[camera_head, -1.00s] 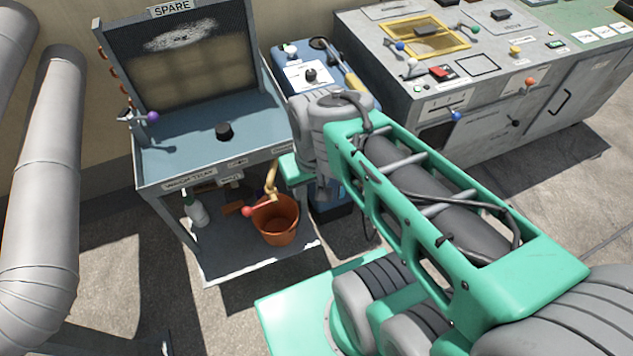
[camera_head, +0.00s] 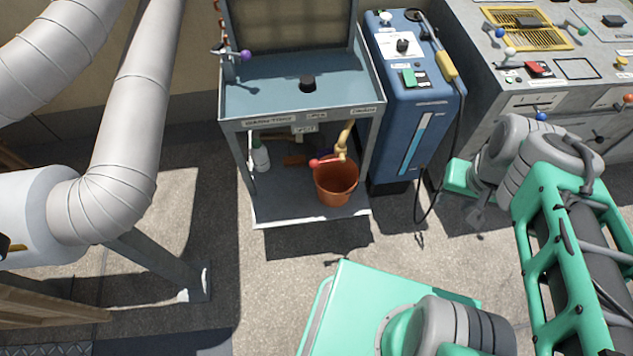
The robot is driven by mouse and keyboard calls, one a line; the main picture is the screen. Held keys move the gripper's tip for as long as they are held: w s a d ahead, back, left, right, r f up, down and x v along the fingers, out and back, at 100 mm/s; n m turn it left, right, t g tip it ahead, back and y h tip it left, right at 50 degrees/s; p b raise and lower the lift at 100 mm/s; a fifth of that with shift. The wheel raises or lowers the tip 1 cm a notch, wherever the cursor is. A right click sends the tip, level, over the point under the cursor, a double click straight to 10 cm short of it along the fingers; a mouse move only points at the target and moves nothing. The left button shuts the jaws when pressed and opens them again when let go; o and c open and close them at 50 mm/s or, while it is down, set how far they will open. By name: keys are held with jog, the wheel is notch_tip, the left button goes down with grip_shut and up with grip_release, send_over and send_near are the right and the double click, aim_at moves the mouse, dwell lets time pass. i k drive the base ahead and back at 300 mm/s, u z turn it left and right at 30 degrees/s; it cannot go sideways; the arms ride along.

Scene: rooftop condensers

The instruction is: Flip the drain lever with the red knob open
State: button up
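The red knob (camera_head: 316,162) is on the end of a short lever that points left from a brass-coloured drain pipe (camera_head: 345,142). The pipe comes down under the front edge of the blue-grey bench (camera_head: 280,99). An orange bucket (camera_head: 336,184) stands below it on the bench's lower shelf. My arm is at the right, and its wrist end is in front of the grey console. What seems to be my gripper (camera_head: 477,216) is small and dark below the wrist, well to the right of the lever and apart from it. Its fingers cannot be made out.
A blue machine (camera_head: 408,105) with a hose stands right of the bench, and a grey control console (camera_head: 540,75) is beyond it. Thick pipes (camera_head: 125,130) fill the left. A spray bottle (camera_head: 260,156) is on the lower shelf. Sunlit floor (camera_head: 275,285) in front of the bench is open.

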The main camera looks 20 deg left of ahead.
aim_at(314, 164)
jog(key=k, duration=0.5)
jog(key=u, duration=0.9)
jog(key=i, duration=1)
jog(key=z, duration=0.85)
jog(key=k, duration=1.35)
jog(key=u, duration=1.3)
jog(key=i, duration=0.5)
jog(key=u, duration=0.1)
